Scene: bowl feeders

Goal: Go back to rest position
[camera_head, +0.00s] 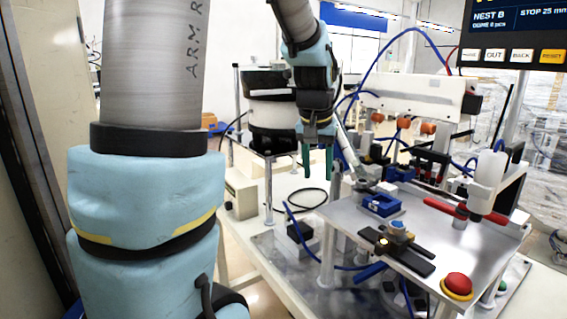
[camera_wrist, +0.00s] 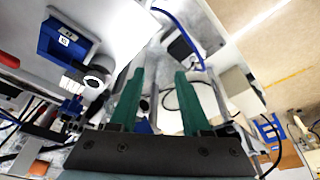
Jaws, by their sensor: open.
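My gripper (camera_head: 318,160) hangs at the upper middle of the head view with its green fingers pointing down. It is beside the left edge of the raised metal plate, apart from it. In the wrist view the two green fingers (camera_wrist: 160,95) stand apart with nothing between them. My arm runs down the left side of the head view and comes in again from the top.
A metal plate (camera_head: 345,222) holds a blue block (camera_head: 381,205), a red button (camera_head: 457,285) and a red-handled clamp (camera_head: 445,207). A bowl feeder (camera_head: 272,118) stands behind my gripper. Blue hoses arch above the plate. A display (camera_head: 515,20) hangs at the upper right.

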